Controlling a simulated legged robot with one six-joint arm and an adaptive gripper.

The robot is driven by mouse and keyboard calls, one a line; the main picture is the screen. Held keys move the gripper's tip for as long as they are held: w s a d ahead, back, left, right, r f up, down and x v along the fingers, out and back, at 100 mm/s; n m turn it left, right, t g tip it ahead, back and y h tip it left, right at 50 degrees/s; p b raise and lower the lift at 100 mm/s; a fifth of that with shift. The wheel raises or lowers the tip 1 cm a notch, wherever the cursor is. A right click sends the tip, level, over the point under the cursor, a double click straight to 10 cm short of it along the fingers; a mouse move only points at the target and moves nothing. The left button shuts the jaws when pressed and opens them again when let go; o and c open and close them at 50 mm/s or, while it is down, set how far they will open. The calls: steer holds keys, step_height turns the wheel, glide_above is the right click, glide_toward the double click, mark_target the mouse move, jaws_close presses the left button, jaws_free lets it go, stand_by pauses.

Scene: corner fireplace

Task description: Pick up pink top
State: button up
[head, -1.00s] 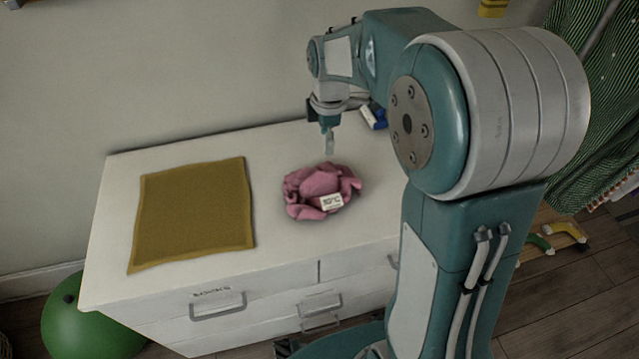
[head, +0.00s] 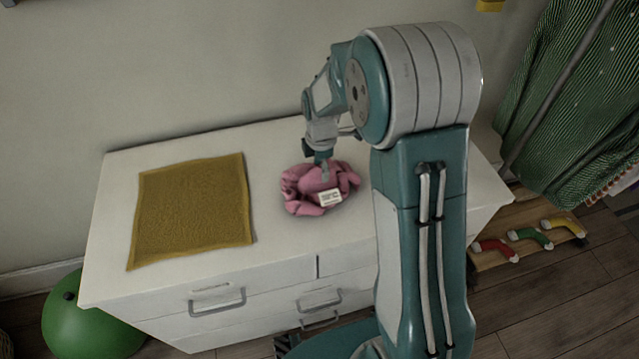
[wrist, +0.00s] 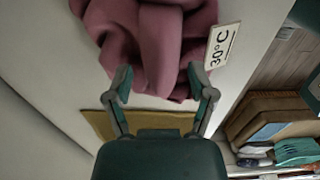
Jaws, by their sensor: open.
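The pink top (head: 305,188) lies crumpled in a heap on the white dresser top, with a white label reading 30°C on its front side. It also shows in the wrist view (wrist: 150,40), filling the upper middle. My gripper (head: 322,170) is at the far upper side of the heap, pointing down. In the wrist view its two fingers (wrist: 160,85) are spread apart, with pink folds between and beyond the tips. Whether the fingers touch the cloth I cannot tell.
A mustard cloth (head: 192,212) lies flat on the left of the white dresser (head: 270,245). A green ball (head: 85,325) is on the floor at left. A green striped curtain (head: 575,100) hangs at right, above a wooden board with coloured socks (head: 530,238).

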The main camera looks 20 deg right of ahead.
steer(key=shift+a+f, duration=0.15)
steer(key=shift+f, duration=0.55)
jaws_close()
